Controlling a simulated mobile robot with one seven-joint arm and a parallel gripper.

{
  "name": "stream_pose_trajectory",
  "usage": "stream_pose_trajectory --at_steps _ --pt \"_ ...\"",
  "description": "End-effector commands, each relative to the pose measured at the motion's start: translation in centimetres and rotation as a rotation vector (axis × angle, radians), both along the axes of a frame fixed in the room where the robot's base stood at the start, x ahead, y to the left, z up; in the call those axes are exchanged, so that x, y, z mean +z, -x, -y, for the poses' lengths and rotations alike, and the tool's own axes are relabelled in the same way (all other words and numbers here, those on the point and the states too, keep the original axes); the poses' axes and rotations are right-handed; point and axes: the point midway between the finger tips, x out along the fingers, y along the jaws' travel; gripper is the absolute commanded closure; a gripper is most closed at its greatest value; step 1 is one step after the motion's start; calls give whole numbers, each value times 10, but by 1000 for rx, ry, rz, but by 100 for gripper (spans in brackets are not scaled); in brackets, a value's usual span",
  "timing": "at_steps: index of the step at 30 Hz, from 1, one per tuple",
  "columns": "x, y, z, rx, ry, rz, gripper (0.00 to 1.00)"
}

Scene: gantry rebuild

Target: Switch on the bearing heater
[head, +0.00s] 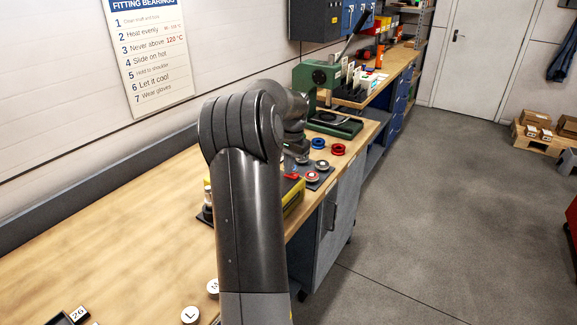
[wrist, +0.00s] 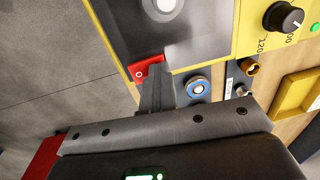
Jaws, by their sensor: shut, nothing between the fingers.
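The bearing heater (wrist: 243,35) has a yellow body with a grey top plate, a black dial knob (wrist: 283,18) and a bright green round light (wrist: 316,27) at the picture's right edge. A red rocker switch marked O (wrist: 139,74) sits at the heater's near corner. My gripper (wrist: 157,72) is shut and empty, its fingertips right beside the red switch and covering part of it; I cannot tell whether they touch.
A blue-ringed part (wrist: 198,87) lies close right of the fingers in the wrist view. Red (head: 338,149) and blue (head: 318,143) rings lie on the bench beyond the heater, before a green press (head: 318,78).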

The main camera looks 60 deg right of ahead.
Motion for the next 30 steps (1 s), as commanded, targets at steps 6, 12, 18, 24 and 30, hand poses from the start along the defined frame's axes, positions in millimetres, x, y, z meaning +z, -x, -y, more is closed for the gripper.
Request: stream_pose_trajectory --at_steps 6,12,18,24,30 --pt "0 10 -1 -3 -5 -4 100" --pt "2 16 -1 -1 -4 -3 100" --pt "3 15 0 -1 -3 -2 100" --pt "13 16 0 -1 -2 -1 100" --pt "52 22 0 -1 1 0 100"
